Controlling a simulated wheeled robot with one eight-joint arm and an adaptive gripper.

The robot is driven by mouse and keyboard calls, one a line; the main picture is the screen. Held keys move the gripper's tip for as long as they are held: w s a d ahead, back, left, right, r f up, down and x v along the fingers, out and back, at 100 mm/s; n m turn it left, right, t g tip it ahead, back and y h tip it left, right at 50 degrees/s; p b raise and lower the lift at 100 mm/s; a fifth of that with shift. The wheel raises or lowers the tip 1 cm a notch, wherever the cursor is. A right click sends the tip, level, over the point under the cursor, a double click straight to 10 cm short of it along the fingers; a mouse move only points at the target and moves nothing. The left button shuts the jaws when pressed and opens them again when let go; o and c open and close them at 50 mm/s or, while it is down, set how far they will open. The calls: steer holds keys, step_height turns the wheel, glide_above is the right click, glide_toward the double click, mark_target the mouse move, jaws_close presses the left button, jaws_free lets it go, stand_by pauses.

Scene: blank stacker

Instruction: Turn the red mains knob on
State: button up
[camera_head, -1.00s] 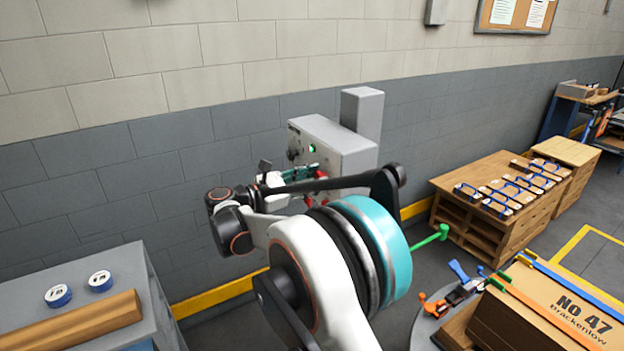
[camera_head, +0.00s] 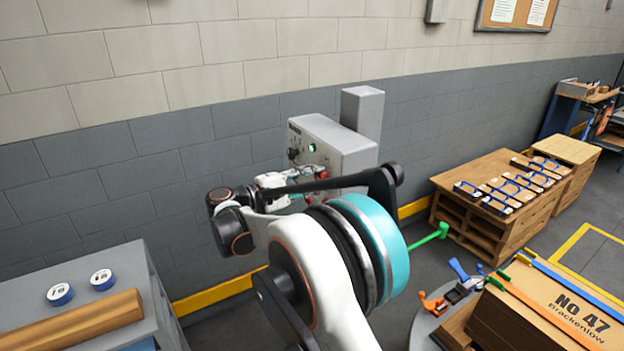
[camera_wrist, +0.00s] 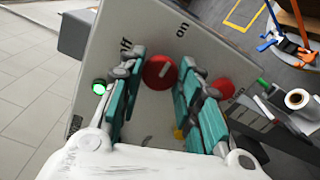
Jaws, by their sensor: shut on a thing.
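The red mains knob (camera_wrist: 158,72) is a round disc on the face of a grey control box (camera_head: 347,158), between the printed words "off" and "on". A short pale mark shows on the knob; which word it points to is hard to tell. My gripper (camera_wrist: 158,82) has its teal fingers on either side of the knob and is shut on it. In the head view my gripper (camera_head: 290,178) is at the box front and largely hides the knob. A green lamp (camera_head: 311,148) on the box is lit; it also shows in the wrist view (camera_wrist: 99,87).
A second red round part (camera_wrist: 223,88) sits right beside my right finger in the wrist view. The box stands by a grey brick wall. A grey bench (camera_head: 125,265) is at left, a wooden crate (camera_head: 480,235) at right. A carton (camera_head: 560,300) lies at front right.

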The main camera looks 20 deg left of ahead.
steer(key=m, duration=0.5)
steer(key=shift+d+f, duration=0.1)
steer(key=shift+f, duration=0.05)
steer(key=shift+m, duration=0.3)
stand_by(0.3)
steer(key=o, duration=1.1)
steer(key=shift+s, duration=0.1)
steer(key=shift+s+a, duration=0.2)
steer(key=shift+a, duration=0.05)
steer(key=v, duration=1.1)
steer(key=shift+s+a, duration=0.1)
